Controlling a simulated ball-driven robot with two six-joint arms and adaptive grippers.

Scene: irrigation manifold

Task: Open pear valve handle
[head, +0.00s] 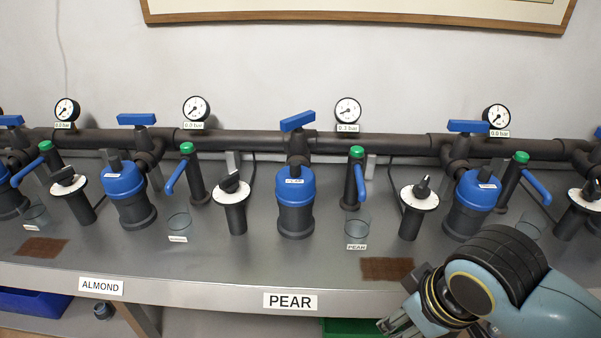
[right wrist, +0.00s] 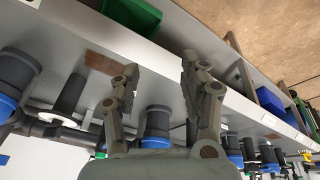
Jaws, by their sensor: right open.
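The pear valve handle (head: 298,121) is a blue bar on top of the black pipe, in the middle of the head view. It sits at a slight slant, its right end higher in the picture. Below it stands the blue-topped pear filter (head: 294,184), above the PEAR sign (head: 290,301) on the bench edge. My right gripper (head: 392,328) is low at the right of the head view, in front of the bench edge and far from the handle. In the right wrist view its two fingers (right wrist: 160,68) are spread with nothing between them. My left gripper is not in view.
A green-capped post with a blue lever (head: 360,182) and a clear cup (head: 357,226) stand right of the pear filter. A black-knobbed white dial (head: 235,190) stands left. A gauge (head: 348,110) is above the pipe. Similar stations flank both sides. The bench front (head: 200,285) is clear.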

